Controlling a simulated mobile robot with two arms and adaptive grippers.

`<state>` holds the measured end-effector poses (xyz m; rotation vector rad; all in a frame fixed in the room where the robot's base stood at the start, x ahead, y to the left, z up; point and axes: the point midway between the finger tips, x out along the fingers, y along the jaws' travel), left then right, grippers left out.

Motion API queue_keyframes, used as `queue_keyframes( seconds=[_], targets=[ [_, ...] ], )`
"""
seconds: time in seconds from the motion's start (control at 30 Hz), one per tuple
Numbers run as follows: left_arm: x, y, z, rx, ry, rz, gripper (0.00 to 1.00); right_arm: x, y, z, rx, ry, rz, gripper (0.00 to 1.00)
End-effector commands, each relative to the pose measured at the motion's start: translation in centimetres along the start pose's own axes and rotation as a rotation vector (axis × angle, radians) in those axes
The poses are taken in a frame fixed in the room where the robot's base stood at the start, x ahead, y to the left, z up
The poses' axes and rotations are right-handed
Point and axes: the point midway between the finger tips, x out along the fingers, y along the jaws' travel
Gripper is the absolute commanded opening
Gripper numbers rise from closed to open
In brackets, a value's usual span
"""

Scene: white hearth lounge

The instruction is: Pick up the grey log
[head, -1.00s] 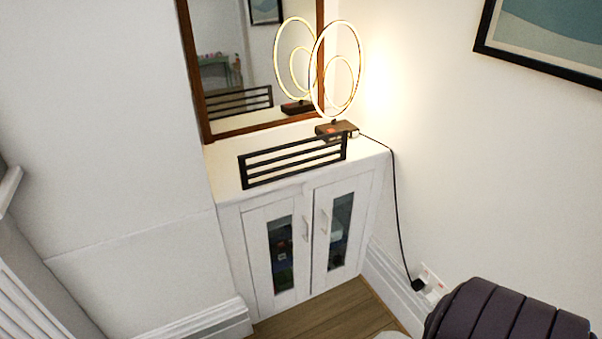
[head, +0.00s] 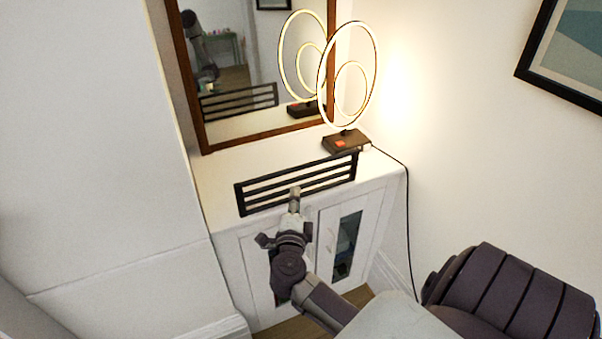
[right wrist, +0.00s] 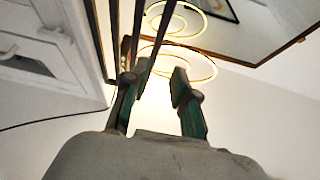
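I cannot make out a grey log in either view. My right gripper (head: 294,193) is at the front of the black slatted rack (head: 250,199), which stands on top of the white cabinet (head: 222,213). In the right wrist view the two fingers of this gripper (right wrist: 156,85) are spread apart. The rack's dark bars (right wrist: 140,22) run down close to the left finger, and one bar end appears to reach between the fingers. I cannot tell whether they touch. No grip on anything shows. My left gripper is not in view.
A lit ring lamp (head: 346,143) stands on the cabinet's back right, its black cord (head: 408,215) running down the right side. A brown-framed mirror (head: 188,90) rises behind the rack. A framed picture (head: 560,92) hangs on the right wall. The cabinet top's left part is bare.

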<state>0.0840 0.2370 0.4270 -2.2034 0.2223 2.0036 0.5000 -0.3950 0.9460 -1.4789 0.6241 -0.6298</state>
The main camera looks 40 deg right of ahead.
Motion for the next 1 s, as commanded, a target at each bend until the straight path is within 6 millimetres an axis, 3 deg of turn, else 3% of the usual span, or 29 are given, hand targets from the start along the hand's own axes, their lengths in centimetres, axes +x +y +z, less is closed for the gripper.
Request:
queue_keyframes(
  seconds=[0.3,1.0],
  targets=[
    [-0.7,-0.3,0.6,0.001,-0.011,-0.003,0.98,6.1,-0.2,-0.1,-0.002,0.004,-0.002,0.27],
    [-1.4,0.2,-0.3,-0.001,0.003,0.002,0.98,13.2,0.2,-0.7,-0.001,0.001,0.000,0.27]
  ],
)
